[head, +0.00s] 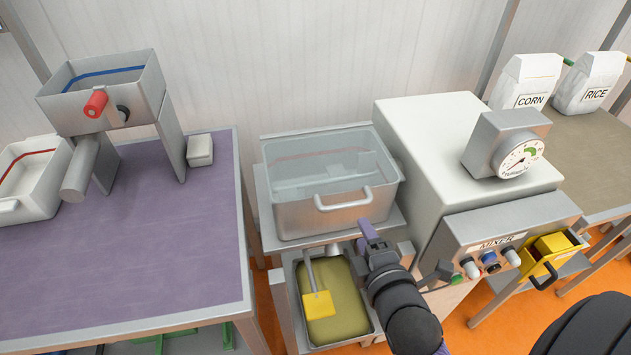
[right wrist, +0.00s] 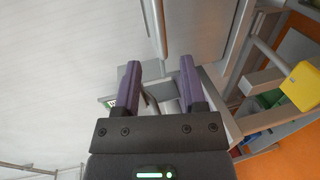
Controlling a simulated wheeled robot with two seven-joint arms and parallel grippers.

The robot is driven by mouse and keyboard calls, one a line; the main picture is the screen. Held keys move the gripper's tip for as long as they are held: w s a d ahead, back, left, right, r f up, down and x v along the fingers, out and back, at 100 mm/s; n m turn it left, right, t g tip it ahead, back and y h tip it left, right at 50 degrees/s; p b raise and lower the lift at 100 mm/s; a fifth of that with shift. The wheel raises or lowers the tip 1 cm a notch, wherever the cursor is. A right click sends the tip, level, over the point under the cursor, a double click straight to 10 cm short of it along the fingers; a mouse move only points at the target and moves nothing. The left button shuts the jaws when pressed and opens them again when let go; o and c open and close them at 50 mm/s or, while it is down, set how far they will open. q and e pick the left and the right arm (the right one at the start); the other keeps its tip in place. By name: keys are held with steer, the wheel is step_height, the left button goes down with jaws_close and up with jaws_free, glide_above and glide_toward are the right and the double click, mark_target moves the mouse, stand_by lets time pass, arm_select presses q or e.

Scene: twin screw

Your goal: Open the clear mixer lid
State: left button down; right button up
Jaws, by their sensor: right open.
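The clear mixer lid (head: 330,168) lies flat over the grey mixer tub (head: 295,220), shut as far as I can tell. A light bar handle (head: 343,203) sits at the tub's front; I cannot tell whether it belongs to the lid or the tub. My right gripper (head: 368,236) is in front of the tub, below and a little right of the handle. Its purple fingers are open, and they show apart in the right wrist view (right wrist: 160,82). Grey metal shows beyond and between them, with no clear grip on anything. My left gripper is not in view.
The white mixer housing (head: 425,150) with dial (head: 521,160) and button panel (head: 490,250) stands right of the tub. Below the tub is a tray (head: 350,290) with a yellow scoop (head: 318,304). A purple-topped table (head: 150,240) stands left.

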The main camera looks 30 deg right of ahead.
mark_target(350, 203)
steer(key=b+x, duration=0.2)
steer(key=x, duration=0.7)
steer(key=shift+d+f+b, duration=0.15)
steer(key=shift+d+b, duration=0.05)
steer(key=shift+b, duration=0.2)
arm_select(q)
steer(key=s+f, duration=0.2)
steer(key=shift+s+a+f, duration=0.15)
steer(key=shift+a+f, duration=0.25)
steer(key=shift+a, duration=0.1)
arm_select(e)
jaws_close()
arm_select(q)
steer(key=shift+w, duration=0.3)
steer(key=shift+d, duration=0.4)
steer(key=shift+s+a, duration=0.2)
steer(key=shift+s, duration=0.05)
